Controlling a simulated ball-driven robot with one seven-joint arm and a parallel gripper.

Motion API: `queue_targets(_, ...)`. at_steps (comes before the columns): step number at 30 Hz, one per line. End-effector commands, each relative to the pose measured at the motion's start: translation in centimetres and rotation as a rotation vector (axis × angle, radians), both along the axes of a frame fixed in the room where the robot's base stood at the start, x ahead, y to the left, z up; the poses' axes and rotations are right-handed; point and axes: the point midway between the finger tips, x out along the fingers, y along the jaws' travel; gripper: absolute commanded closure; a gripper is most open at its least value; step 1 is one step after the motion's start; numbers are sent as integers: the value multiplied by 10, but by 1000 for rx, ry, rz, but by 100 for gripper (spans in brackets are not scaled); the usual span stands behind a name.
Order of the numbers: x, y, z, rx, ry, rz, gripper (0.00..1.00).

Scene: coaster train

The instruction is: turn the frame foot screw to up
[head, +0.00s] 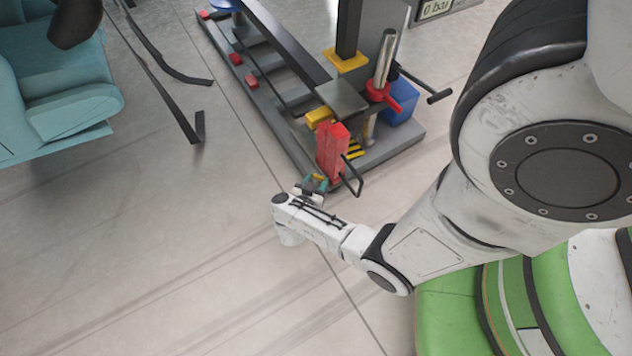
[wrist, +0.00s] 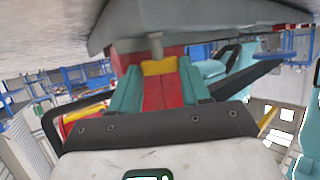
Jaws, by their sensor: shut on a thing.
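My gripper (head: 314,184) is low beside the near end of the grey frame (head: 398,146), by the red block (head: 332,150). In the wrist view its two teal fingers (wrist: 160,72) are shut on a small yellow piece, the frame foot screw (wrist: 159,66). A short metal stem (wrist: 156,45) runs from the yellow piece to the grey underside (wrist: 190,22) of the frame. In the head view only a bit of the yellow screw (head: 319,177) shows between the fingers. How far it is turned cannot be told.
A black bent handle (head: 354,178) sticks out close to my gripper. A blue block (head: 400,108), a red collar (head: 378,91) and a metal post stand on the frame. A teal seat (head: 60,85) and black straps (head: 165,70) lie left. The floor between is clear.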

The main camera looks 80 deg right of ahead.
Motion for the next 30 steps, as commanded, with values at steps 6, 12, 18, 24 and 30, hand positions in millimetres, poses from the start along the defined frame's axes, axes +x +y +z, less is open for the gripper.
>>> queue_targets(6, 0, 0, 0, 0, 0, 3, 84)
queue_targets(12, -2, 0, 3, -2, 2, 46, 84)
queue_targets(18, -6, 1, 5, 0, 3, 163, 84)
queue_targets(24, -11, 0, 3, -2, 2, 330, 84)
queue_targets(30, -15, -1, 0, -1, 0, 495, 84)
